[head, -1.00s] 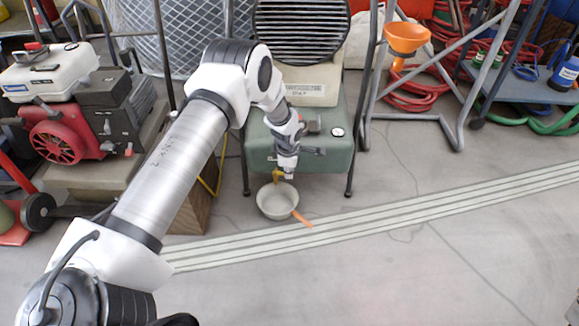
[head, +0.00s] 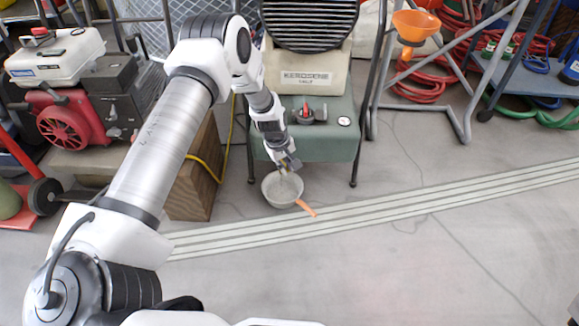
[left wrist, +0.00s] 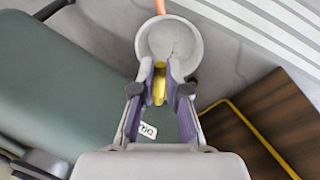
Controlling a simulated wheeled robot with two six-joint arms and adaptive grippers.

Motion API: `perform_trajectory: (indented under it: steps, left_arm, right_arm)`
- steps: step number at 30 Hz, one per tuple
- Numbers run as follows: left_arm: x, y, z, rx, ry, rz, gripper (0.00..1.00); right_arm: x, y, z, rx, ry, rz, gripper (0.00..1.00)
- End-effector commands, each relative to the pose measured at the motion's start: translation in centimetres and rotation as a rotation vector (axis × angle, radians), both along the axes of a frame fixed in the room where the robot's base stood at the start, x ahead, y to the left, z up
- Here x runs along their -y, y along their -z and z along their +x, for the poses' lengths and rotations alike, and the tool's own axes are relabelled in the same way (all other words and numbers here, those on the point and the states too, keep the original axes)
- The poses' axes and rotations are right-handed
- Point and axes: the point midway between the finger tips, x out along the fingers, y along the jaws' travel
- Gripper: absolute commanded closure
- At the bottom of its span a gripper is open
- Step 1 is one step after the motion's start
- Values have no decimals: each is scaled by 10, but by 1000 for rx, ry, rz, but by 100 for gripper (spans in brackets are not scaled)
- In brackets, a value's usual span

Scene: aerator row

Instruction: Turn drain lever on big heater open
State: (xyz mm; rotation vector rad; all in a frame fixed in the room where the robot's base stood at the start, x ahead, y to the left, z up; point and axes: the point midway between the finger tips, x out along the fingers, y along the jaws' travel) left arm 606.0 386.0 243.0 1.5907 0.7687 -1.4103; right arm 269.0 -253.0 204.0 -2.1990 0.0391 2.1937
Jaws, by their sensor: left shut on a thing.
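The big heater has a green tank (head: 335,148) on thin legs, a cream box marked KEROSENE and a black grille above. Its tank fills the left of the left wrist view (left wrist: 60,85). My left gripper (head: 287,167) is at the tank's lower front left, tilted down. In the left wrist view its fingers (left wrist: 160,82) are shut on the yellow drain lever (left wrist: 159,88), which is partly hidden between them. The lever's angle is hard to tell. A pale pan (head: 283,191) with an orange handle is on the floor just below. My right gripper is not in view.
A red engine unit (head: 70,118) stands at left beside a wooden block (head: 197,175) and a yellow hose. A metal stand with an orange funnel (head: 415,25) is at right. The floor in front is clear.

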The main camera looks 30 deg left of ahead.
Motion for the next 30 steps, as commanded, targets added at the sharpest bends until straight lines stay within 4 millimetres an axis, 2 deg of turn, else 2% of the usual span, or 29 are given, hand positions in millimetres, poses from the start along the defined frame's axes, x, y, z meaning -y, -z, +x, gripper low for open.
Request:
perform_trajectory:
  steps: [3, 15, 22, 30]
  left_arm:
    - [-4, 3, -4, 0, 107, 0, 100]
    - [-15, 1, -13, 1, 428, 1, 100]
    - [-18, 1, -16, 0, 527, 1, 100]
    - [-20, 0, -17, 0, 564, 1, 100]
  right_arm:
    - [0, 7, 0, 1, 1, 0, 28]
    - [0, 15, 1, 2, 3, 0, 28]
    - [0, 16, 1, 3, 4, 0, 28]
    - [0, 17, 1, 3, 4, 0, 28]
